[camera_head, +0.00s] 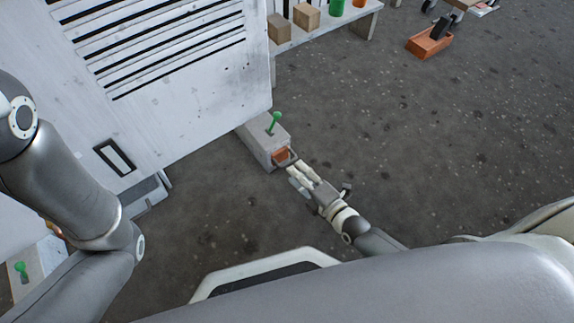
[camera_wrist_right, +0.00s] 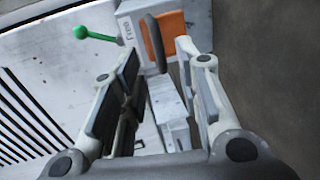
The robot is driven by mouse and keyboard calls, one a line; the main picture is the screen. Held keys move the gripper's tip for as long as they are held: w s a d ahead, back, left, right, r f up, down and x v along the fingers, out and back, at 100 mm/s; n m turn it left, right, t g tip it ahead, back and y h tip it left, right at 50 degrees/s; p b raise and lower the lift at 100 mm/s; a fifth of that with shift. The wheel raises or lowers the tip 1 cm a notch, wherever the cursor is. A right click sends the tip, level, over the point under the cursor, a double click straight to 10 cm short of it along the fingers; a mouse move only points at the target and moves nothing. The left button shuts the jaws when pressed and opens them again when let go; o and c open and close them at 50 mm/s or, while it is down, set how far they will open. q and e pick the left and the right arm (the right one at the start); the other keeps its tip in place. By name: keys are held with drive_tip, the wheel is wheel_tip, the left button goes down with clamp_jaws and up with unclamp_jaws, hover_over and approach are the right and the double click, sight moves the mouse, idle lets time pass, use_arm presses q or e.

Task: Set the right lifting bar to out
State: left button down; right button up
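The right lifting bar (camera_head: 262,147) is a grey block at the lower right corner of the white housing. It has a green lever (camera_head: 274,123) on top and an orange end face (camera_head: 283,155) with a dark handle (camera_head: 291,160). In the right wrist view, the handle (camera_wrist_right: 153,42) stands in front of the orange face (camera_wrist_right: 172,27), with the green lever (camera_wrist_right: 95,34) to the left. My right gripper (camera_head: 294,171) is at the handle. Its fingers (camera_wrist_right: 159,56) are apart, with the handle between or just beyond the tips; contact cannot be told. My left gripper is out of view.
The white housing (camera_head: 185,120) with dark vent slots fills the upper left. Another green lever (camera_head: 21,267) shows at lower left. A shelf (camera_head: 335,28) with boxes and an orange tray (camera_head: 428,45) stand farther back. The floor to the right is clear.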

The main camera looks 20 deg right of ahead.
sight(288, 163)
drive_tip(key=b+x, duration=0.2)
drive_tip(key=x, duration=0.3)
drive_tip(key=shift+f, duration=0.1)
drive_tip(key=shift+w+a+b, duration=0.15)
drive_tip(key=shift+w+b, duration=0.25)
drive_tip(key=shift+w, duration=0.05)
drive_tip(key=c, duration=0.6)
clamp_jaws()
drive_tip(key=shift+s, duration=0.1)
